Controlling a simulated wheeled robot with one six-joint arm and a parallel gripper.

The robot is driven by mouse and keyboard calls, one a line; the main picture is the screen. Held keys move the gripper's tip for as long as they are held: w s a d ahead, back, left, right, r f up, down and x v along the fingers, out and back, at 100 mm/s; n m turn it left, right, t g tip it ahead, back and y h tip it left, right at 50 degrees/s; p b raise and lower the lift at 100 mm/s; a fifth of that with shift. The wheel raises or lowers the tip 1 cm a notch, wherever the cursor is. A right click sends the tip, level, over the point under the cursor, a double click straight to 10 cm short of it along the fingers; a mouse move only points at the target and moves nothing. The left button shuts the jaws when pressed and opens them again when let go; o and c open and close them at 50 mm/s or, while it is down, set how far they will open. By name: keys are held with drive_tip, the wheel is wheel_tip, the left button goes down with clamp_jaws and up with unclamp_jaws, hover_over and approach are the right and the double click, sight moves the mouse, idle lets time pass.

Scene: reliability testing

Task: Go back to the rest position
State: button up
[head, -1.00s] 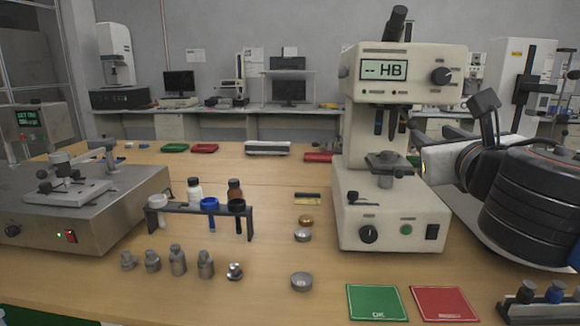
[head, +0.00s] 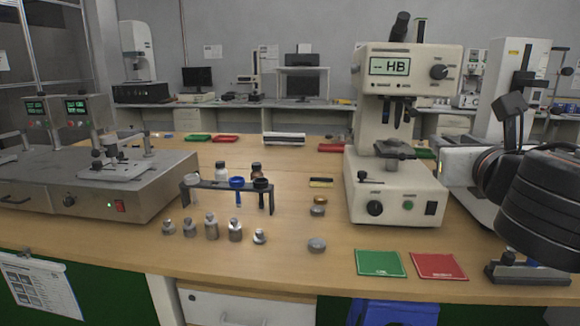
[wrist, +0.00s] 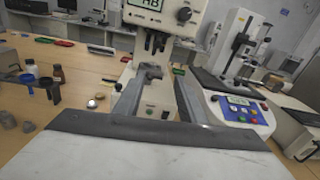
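My gripper (wrist: 158,82) shows in the wrist view with its two fingers apart and nothing between them. It points over the bench toward the cream hardness tester, which stands beyond the fingertips. In the head view my dark arm (head: 555,205) is folded at the right edge, in front of a white machine. The fingers cannot be made out in that view.
The cream tester (head: 398,190) reads "HB" on the wooden bench (head: 290,270). Green (head: 380,263) and red (head: 438,266) mats lie before it. A bottle rack (head: 225,185), metal weights (head: 211,228) and a steel machine (head: 130,205) stand left. Cabinets front the bench.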

drive_tip(key=s+d+f+m+g, duration=0.2)
drive_tip(key=d+f+m+g, duration=0.15)
drive_tip(key=f+m, duration=0.7)
drive_tip(key=s+d+f+m+g, duration=0.2)
drive_tip(key=s+f+m+g, duration=0.15)
drive_tip(key=f+m, duration=0.65)
drive_tip(key=s+a+f+m+g+y, duration=0.1)
drive_tip(key=s+a+f+m+g, duration=0.1)
drive_tip(key=f+m, duration=0.4)
drive_tip(key=s+a+f+m+g+y, duration=0.2)
drive_tip(key=s+a+f+m+g, duration=0.1)
drive_tip(key=f+m, duration=0.4)
drive_tip(key=shift+s+a+f+m, duration=0.15)
drive_tip(key=shift+s+m, duration=0.4)
drive_tip(key=shift+m, duration=0.1)
